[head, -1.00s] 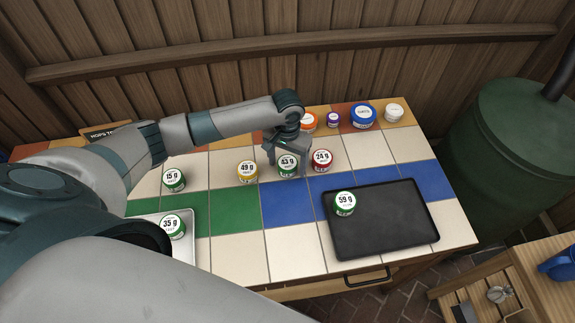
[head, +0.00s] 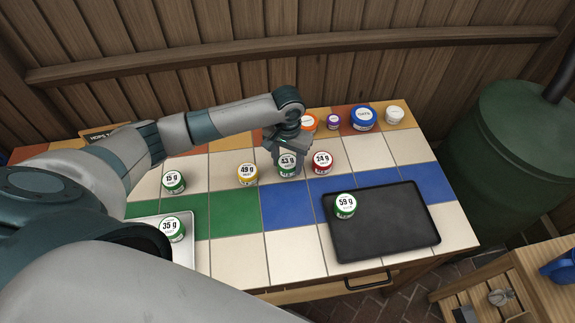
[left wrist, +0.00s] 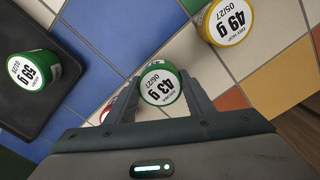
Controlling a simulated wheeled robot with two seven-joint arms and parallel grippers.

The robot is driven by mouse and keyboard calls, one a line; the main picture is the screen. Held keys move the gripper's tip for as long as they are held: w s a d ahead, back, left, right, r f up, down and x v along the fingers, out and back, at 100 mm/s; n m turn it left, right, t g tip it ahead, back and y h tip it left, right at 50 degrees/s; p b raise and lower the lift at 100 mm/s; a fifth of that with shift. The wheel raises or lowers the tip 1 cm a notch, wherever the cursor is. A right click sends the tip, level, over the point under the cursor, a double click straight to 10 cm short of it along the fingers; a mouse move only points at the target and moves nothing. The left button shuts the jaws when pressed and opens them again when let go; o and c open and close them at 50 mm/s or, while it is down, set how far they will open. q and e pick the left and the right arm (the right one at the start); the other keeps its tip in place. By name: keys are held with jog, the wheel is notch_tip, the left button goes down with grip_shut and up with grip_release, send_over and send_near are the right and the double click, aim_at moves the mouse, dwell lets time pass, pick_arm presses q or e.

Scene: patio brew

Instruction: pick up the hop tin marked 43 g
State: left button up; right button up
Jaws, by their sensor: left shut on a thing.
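The hop tin marked 43 g (head: 287,166), green with a white lid, stands on the tiled table; it also shows in the left wrist view (left wrist: 160,87). My left gripper (head: 288,158) reaches down over it and is shut on it, with a finger on each side of the tin. I cannot tell whether the tin is clear of the tiles. The red 24 g tin (head: 321,162) is close on its right. The yellow 49 g tin (head: 247,174) is on its left, apart from the gripper. My right gripper is not in view.
A dark tray (head: 390,225) at right holds the green 59 g tin (head: 344,205). A pale tray (head: 188,252) at left holds the 35 g tin (head: 172,229). The 15 g tin (head: 173,182) stands behind it. Several jars, including a blue one (head: 362,118), line the back edge.

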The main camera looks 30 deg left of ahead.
pick_arm(q)
notch_tip(320, 180, up, 2)
jog(key=shift+r+b, duration=0.25)
jog(key=shift+b, duration=0.2)
jog(key=s+d+r+b, duration=0.2)
jog(key=d+r, duration=0.5)
jog(key=d, duration=0.4)
jog(key=shift+d, duration=0.3)
